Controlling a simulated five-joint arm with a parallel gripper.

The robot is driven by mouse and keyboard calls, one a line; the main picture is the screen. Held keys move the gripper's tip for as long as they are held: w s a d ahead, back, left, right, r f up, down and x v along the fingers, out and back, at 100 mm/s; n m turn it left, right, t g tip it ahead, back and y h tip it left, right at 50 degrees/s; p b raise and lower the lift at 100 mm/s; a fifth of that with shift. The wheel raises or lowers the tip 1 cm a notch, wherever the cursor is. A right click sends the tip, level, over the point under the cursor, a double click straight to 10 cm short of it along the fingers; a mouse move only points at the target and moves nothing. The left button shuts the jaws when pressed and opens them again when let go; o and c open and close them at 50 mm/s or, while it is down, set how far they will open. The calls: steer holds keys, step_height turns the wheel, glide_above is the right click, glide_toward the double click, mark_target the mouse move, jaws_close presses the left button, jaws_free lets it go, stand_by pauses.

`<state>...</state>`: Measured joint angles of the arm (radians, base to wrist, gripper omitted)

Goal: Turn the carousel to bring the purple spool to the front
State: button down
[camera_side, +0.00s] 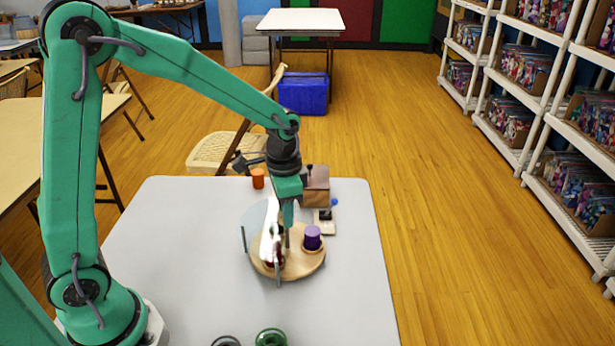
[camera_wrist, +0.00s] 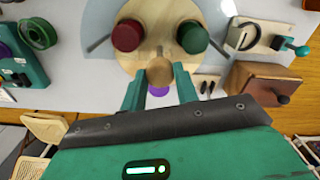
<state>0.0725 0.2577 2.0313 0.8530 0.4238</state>
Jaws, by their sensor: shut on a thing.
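The carousel (camera_side: 306,265) is a round, light wood turntable on the grey table; its disc also shows in the wrist view (camera_wrist: 165,14). The purple spool (camera_side: 312,237) stands on its right side in the side view. In the wrist view the purple spool (camera_wrist: 158,91) is mostly hidden behind my gripper. A dark red spool (camera_wrist: 127,35) and a dark green spool (camera_wrist: 191,37) stand on the disc. My gripper (camera_wrist: 158,80) points down over the carousel, shut on a round wooden knob (camera_wrist: 159,71). In the side view my gripper (camera_side: 288,228) partly hides the disc.
A clear curved screen (camera_side: 253,222) stands by the carousel's left side. Behind are a brown box (camera_side: 316,190), an orange cup (camera_side: 258,178), a blue ball (camera_side: 334,201) and a small pale device (camera_side: 325,224). A green ring-shaped object (camera_side: 271,337) lies at the front. The table's left part is clear.

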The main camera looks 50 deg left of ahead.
steer(key=shift+r+m, duration=0.1)
steer(key=shift+m, duration=0.3)
steer(key=c, duration=1.1)
jaws_free()
steer(key=shift+o, duration=0.2)
steer(key=shift+r, duration=3.9)
